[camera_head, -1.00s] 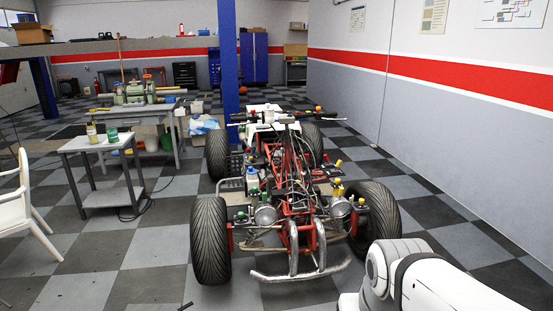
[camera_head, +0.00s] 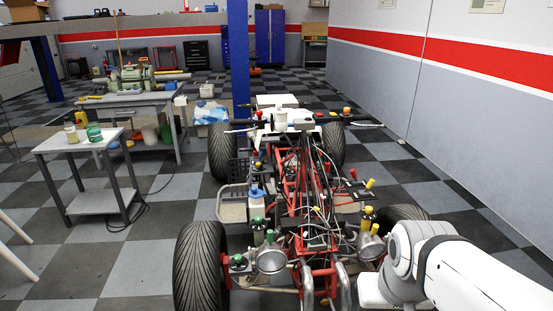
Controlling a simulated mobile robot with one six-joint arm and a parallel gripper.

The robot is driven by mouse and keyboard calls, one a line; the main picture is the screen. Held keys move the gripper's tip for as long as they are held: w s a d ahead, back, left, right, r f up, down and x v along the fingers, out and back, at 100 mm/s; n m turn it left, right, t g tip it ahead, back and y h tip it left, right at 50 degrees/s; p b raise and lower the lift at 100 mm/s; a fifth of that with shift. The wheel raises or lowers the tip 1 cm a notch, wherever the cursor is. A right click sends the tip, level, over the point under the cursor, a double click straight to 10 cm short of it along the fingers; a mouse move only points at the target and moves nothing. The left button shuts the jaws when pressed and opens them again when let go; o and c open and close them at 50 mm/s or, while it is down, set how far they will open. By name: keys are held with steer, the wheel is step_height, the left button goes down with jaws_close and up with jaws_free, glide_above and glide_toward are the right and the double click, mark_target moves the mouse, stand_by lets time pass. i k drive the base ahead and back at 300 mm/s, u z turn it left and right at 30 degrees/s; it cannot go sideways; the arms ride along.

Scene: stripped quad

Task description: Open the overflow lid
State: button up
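The stripped quad (camera_head: 310,210) stands ahead of me with its frame bare. A white bottle (camera_head: 262,212) with a blue cap (camera_head: 257,192) sits on its left side, behind the left headlight. The cap looks seated on the bottle. Other capped parts show too: a green cap (camera_head: 257,225) near the left headlight and a white cylinder (camera_head: 280,119) at the far end. I cannot tell for certain which one is the overflow lid. My white arm fills the lower right and hides part of the front right wheel. My gripper is out of the picture.
The front left wheel (camera_head: 201,267) and headlight (camera_head: 270,260) are close ahead. A small grey table (camera_head: 52,144) with jars stands at left, before a workbench (camera_head: 130,98). A blue post (camera_head: 238,60) rises behind the quad. Checkered floor is free between table and quad.

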mark_target(254, 192)
steer(key=u, duration=0.15)
steer(key=i, duration=1.3)
steer(key=u, duration=0.25)
